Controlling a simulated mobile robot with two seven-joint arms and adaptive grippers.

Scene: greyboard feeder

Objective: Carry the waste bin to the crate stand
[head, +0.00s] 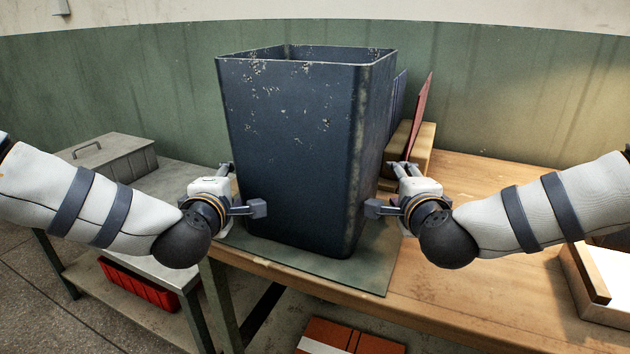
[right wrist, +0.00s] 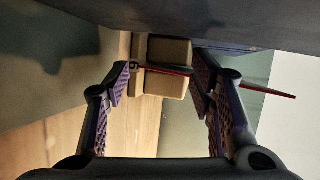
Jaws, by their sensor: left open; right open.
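The waste bin (head: 295,150), dark blue with worn, chipped paint and an open top, stands upright on a green mat (head: 375,265) on the wooden table. My left gripper (head: 242,189) is open at the bin's lower left side, one finger in front of the near face. My right gripper (head: 381,187) is open at its lower right side. I cannot tell whether either touches the bin. In the right wrist view the open fingers (right wrist: 168,88) have no bin between them; a dark surface, likely the bin wall (right wrist: 220,18), fills the top. No stand is clearly labelled as the crate stand.
Left of the table is a grey bench (head: 175,178) with a lidded grey box (head: 110,155) and a red crate (head: 140,287) below. Wooden blocks (head: 412,145) and a red board (head: 418,115) stand right behind the bin. A tray (head: 590,285) sits at the right edge.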

